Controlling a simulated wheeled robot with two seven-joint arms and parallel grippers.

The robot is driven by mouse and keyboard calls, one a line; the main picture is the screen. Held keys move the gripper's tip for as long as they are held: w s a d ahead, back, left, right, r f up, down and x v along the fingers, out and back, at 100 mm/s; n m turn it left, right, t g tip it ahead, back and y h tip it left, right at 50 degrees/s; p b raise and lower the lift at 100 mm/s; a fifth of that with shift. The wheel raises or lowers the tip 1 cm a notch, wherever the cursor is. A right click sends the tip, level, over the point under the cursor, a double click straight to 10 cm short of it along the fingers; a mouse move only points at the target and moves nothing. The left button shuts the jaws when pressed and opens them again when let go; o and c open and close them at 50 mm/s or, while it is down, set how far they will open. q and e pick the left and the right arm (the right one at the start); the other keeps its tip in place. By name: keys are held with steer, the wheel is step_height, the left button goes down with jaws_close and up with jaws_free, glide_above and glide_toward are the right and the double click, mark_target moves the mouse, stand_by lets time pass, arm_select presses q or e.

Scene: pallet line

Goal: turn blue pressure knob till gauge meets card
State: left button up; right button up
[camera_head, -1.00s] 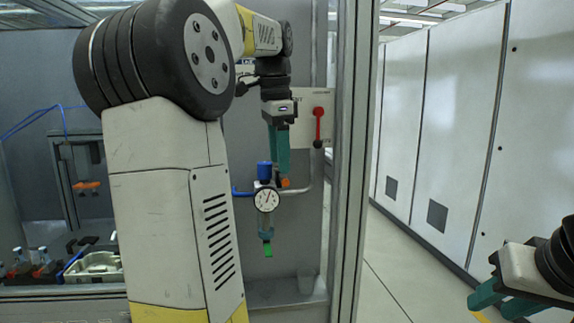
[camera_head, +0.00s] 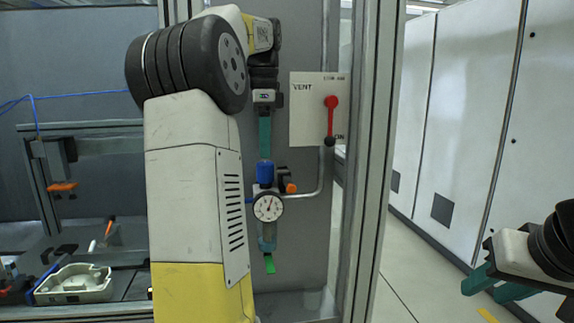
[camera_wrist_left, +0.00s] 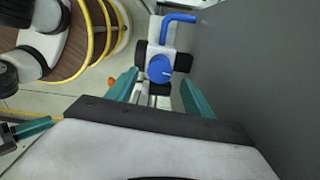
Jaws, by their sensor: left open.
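The blue pressure knob (camera_head: 264,172) sits on top of the regulator, above the round white gauge (camera_head: 268,207). My left gripper (camera_head: 265,152) points down just above the knob. In the left wrist view the knob (camera_wrist_left: 159,69) shows between the two teal fingers of the left gripper (camera_wrist_left: 160,90), which are open. I cannot tell whether either finger touches it. The gauge has a dark needle, but its reading is too small to tell. No card can be made out. My right gripper (camera_head: 486,287) is at the lower right, its teal fingers apart and empty.
A white panel (camera_head: 308,115) marked VENT with a red lever (camera_head: 331,118) is right of my left gripper. An orange part (camera_head: 291,188) is beside the regulator. A frame post (camera_head: 370,170) stands further right. A metal tray (camera_head: 75,285) lies at lower left.

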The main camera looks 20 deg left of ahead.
mark_target(265, 163)
arm_select(q)
step_height(265, 163, down, 6)
steer(key=shift+r, duration=0.1)
jaws_close()
stand_by(0.4)
